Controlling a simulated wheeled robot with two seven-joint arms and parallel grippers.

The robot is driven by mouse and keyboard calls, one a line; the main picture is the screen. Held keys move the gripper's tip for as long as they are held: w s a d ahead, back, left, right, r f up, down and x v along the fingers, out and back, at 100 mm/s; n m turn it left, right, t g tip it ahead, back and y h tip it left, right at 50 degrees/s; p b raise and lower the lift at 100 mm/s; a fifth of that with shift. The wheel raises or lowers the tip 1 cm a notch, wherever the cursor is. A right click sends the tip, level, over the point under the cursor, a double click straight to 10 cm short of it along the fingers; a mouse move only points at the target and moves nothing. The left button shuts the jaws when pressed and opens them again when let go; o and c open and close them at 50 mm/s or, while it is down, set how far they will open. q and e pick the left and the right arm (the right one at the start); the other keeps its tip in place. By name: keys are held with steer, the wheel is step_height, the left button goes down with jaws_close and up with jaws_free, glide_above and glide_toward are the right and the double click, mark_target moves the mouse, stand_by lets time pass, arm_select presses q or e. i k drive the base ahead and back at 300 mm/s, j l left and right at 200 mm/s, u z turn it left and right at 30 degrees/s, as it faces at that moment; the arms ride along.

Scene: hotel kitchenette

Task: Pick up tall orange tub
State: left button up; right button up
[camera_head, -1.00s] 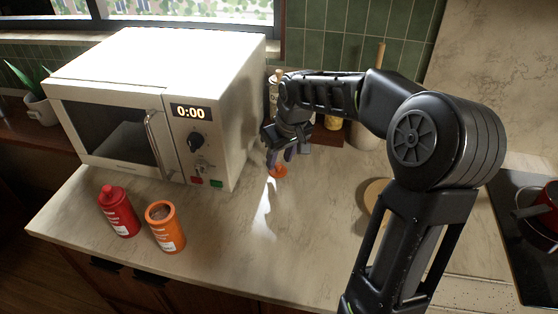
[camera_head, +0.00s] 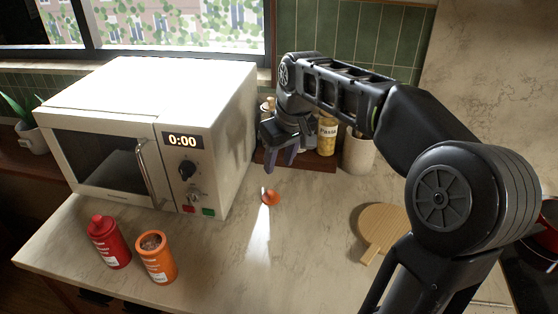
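The tall orange tub (camera_head: 157,260) stands upright near the counter's front edge, its top open and brown contents showing. A small orange round piece, perhaps a lid (camera_head: 270,198), lies on the counter right of the microwave. My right gripper (camera_head: 283,158) hangs above and behind that piece, apart from it, well to the right of the tub. Its fingers look spread, with nothing visible between them. My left gripper is out of view.
A red bottle (camera_head: 108,243) stands close to the tub's left. The white microwave (camera_head: 150,90) is behind both. A round wooden board (camera_head: 383,228) lies at right; a bottle (camera_head: 327,135) and a pale container (camera_head: 357,152) stand behind.

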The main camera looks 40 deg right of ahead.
mark_target(152, 248)
steer(key=k+j, duration=0.35)
steer(key=j, duration=0.15)
steer(key=k+j, duration=0.75)
steer(key=j, duration=0.25)
